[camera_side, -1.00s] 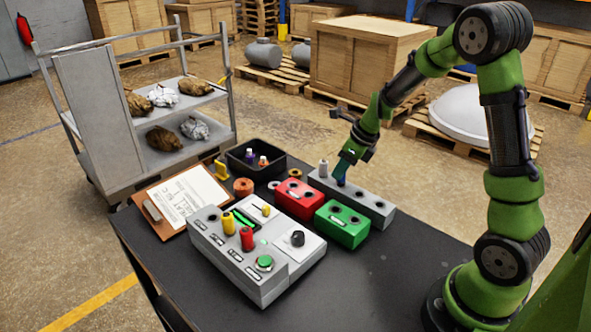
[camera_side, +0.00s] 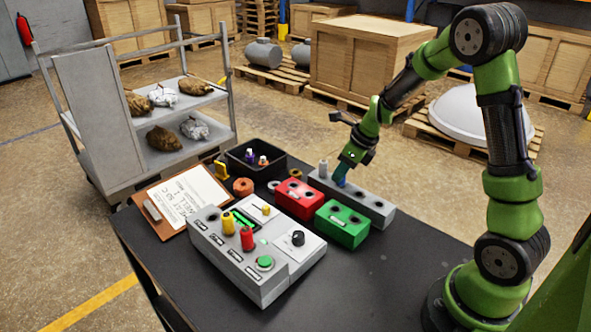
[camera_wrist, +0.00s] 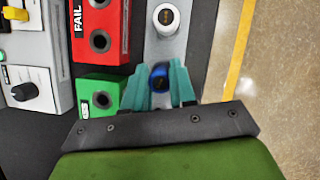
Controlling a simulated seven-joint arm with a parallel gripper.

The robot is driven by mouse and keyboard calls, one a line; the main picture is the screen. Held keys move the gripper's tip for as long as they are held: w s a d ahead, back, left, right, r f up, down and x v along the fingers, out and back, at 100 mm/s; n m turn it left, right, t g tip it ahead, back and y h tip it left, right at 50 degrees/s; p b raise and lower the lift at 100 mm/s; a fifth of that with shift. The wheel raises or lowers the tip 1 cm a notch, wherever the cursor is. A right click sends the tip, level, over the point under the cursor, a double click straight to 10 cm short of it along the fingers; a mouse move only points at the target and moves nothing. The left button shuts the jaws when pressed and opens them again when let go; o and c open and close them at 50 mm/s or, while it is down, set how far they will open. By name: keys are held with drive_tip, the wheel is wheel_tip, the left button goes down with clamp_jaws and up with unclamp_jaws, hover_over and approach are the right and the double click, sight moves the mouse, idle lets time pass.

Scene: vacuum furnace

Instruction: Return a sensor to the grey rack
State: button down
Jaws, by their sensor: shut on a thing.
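The grey rack (camera_side: 376,208) is a long block with a row of holes, behind the red and green boxes; it also shows in the wrist view (camera_wrist: 164,47). A grey-white sensor (camera_side: 323,168) stands upright in its left end and shows as a white ring (camera_wrist: 166,18) in the wrist view. My gripper (camera_side: 343,170) is low over the rack's middle, its teal fingers (camera_wrist: 160,82) shut on a blue sensor (camera_wrist: 160,75). The blue sensor (camera_side: 340,176) is upright at the rack's top. Its lower end is hidden, so I cannot tell how deep it sits.
Close by are the red FAIL box (camera_side: 298,200) and the green box (camera_side: 341,224). A grey test console (camera_side: 265,278) with yellow and red sensors stands in front. A black bin (camera_side: 276,172) holds small sensors. The clipboard (camera_side: 181,203) lies at left. The table's right front is clear.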

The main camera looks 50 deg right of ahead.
drive_tip(key=c, duration=0.8)
unclamp_jaws()
drive_tip(key=shift+c, duration=0.2)
drive_tip(key=shift+o, duration=0.4)
drive_tip(key=shift+f, duration=0.1)
drive_tip(key=o, duration=0.3)
drive_tip(key=shift+r, duration=3.05)
